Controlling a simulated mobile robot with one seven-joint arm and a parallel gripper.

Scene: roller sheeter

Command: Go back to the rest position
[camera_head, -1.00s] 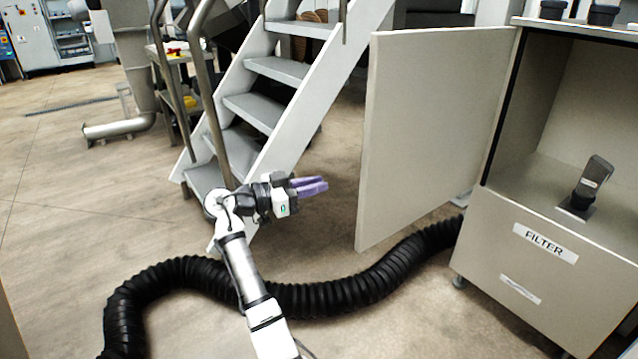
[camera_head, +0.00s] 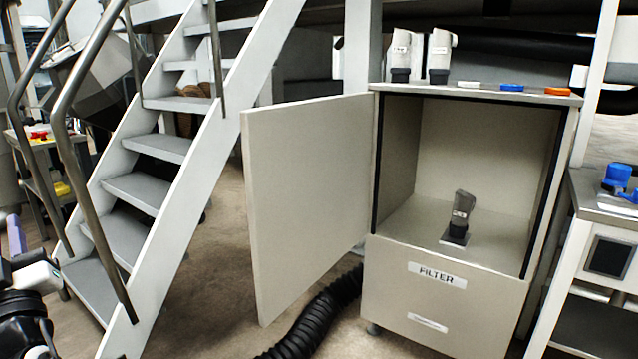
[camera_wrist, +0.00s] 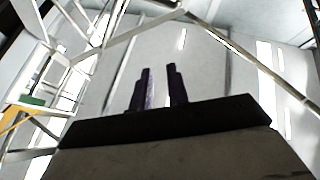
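My gripper (camera_wrist: 158,88) shows in the wrist view with two dark purple fingers pointing up. A clear gap lies between them and nothing is held there. Behind the fingers are bright walls and light beams, high up. In the head view only part of my gripper (camera_head: 14,238) shows at the left edge, with a purple finger beside the white and black wrist. It is far from the filter cabinet (camera_head: 445,300), in front of the stairs. The rest of my arm is mostly out of view.
The cabinet's door (camera_head: 305,205) stands wide open. A grey-black filter part (camera_head: 460,215) stands inside. Two similar parts (camera_head: 401,55) and several coloured caps (camera_head: 511,87) are on top. Metal stairs (camera_head: 150,190) rise at left. A black hose (camera_head: 318,318) lies on the floor.

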